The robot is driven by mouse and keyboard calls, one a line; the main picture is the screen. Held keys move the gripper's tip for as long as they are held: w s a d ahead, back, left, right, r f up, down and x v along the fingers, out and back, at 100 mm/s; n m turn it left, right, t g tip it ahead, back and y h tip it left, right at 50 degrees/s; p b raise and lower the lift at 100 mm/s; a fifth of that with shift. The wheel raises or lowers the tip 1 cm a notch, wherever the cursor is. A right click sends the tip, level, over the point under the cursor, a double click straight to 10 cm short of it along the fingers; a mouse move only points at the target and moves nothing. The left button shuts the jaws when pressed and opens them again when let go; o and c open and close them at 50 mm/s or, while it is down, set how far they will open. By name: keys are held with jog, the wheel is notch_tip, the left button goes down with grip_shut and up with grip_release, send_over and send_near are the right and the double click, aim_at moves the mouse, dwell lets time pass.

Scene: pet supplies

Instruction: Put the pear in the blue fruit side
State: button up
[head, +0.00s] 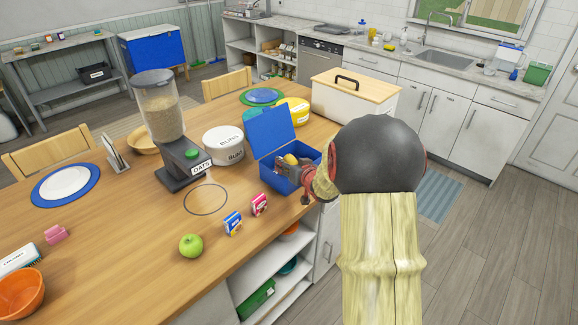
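A blue box (270,182) with its lid (270,132) raised stands on the wooden table near its right edge. A small yellow fruit (291,159) shows at the box's opening; it may be the pear, but it is too small and partly hidden to be sure. My gripper (307,178) is low at the right side of the box, close to the fruit. My own arm hides much of it, so I cannot tell whether its fingers are open, or shut on the fruit. A green apple (191,245) lies on the table, apart from the box.
Two small cartons, blue (233,223) and pink (260,204), stand in front of the box. A cereal dispenser (158,115) and a white round tin (223,145) stand to its left. A white bin with a wooden lid (350,100) is behind.

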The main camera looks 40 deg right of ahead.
jog(key=shift+r, duration=0.1)
jog(key=shift+f, duration=0.4)
jog(key=shift+f+b, duration=0.25)
jog(key=shift+b, duration=0.1)
jog(key=o, duration=1.2)
jog(key=shift+o, duration=0.2)
